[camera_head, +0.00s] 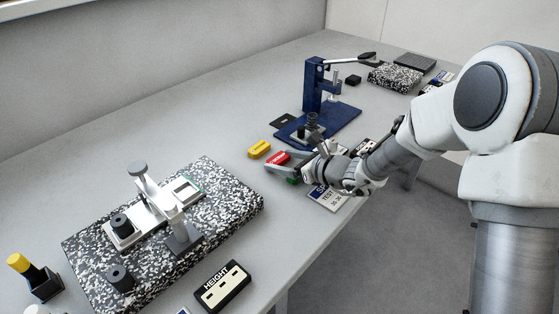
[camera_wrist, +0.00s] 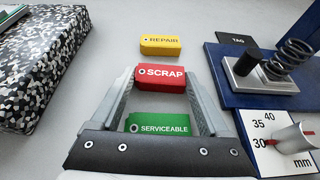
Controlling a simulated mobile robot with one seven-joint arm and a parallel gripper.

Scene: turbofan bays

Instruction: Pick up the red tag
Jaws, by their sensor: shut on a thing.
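The red tag (camera_wrist: 163,79), lettered SCRAP, sits between the two fingertips of my gripper (camera_wrist: 162,82) in the wrist view. My gripper is shut on it, one finger against each end. In the head view the red tag (camera_head: 277,159) shows at the tips of my gripper (camera_head: 279,164), low at the table top. Whether it touches the table is not clear. A green tag (camera_wrist: 158,123), lettered SERVICEABLE, lies nearer the palm between the fingers, partly hidden by the gripper body. A yellow tag (camera_wrist: 160,45), lettered REPAIR, lies just beyond the red one.
A blue press (camera_head: 323,105) stands behind my gripper, its base close on the right in the wrist view. A speckled slab (camera_head: 232,190) with a gauge stand is at the left. A HEIGHT block (camera_head: 221,287) lies near the front edge. Bare table (camera_head: 215,130) lies beyond the yellow tag.

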